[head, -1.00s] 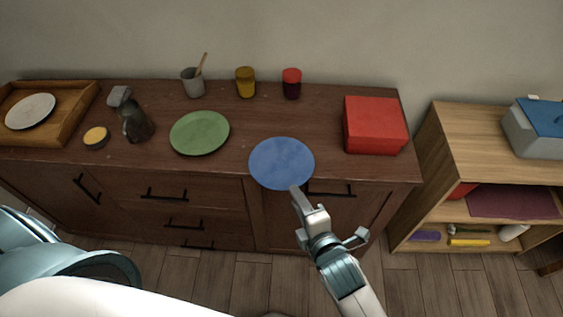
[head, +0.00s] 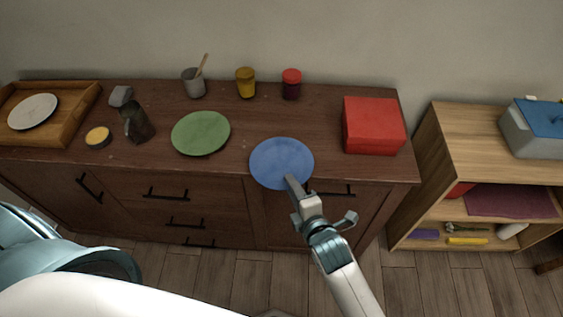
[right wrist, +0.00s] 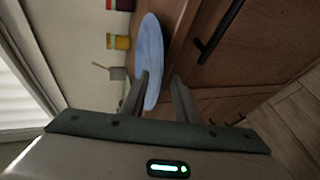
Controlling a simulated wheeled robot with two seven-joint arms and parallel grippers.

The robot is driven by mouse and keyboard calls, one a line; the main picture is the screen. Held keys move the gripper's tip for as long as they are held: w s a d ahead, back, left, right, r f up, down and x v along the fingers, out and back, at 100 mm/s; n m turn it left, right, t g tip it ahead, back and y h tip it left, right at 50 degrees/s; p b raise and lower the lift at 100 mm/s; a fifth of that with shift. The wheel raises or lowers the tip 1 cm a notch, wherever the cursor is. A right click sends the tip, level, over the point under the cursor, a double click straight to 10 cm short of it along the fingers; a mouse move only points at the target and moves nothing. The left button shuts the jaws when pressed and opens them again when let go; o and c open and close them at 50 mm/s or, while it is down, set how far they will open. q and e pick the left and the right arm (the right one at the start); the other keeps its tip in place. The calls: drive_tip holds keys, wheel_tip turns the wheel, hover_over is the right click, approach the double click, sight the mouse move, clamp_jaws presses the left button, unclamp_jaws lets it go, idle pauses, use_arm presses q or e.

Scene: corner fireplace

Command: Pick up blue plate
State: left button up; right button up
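The blue plate (head: 280,158) lies flat at the front edge of the dark wooden cabinet top. It also shows edge-on in the right wrist view (right wrist: 150,45). My right gripper (head: 289,180) is at the plate's near rim, overlapping it in the head view. In the right wrist view its two fingers (right wrist: 161,76) stand apart, with one finger in front of the plate's face and the other past its edge. Whether either finger touches the plate I cannot tell. My left gripper is not in view.
A green plate (head: 201,133) lies left of the blue one, and a red box (head: 373,126) stands to the right. Cups, including a red one (head: 291,84), stand at the back. A drawer handle (right wrist: 219,32) is close below the cabinet edge.

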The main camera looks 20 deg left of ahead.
drive_tip(key=shift+c, duration=0.3)
clamp_jaws()
drive_tip(key=shift+r, duration=0.1)
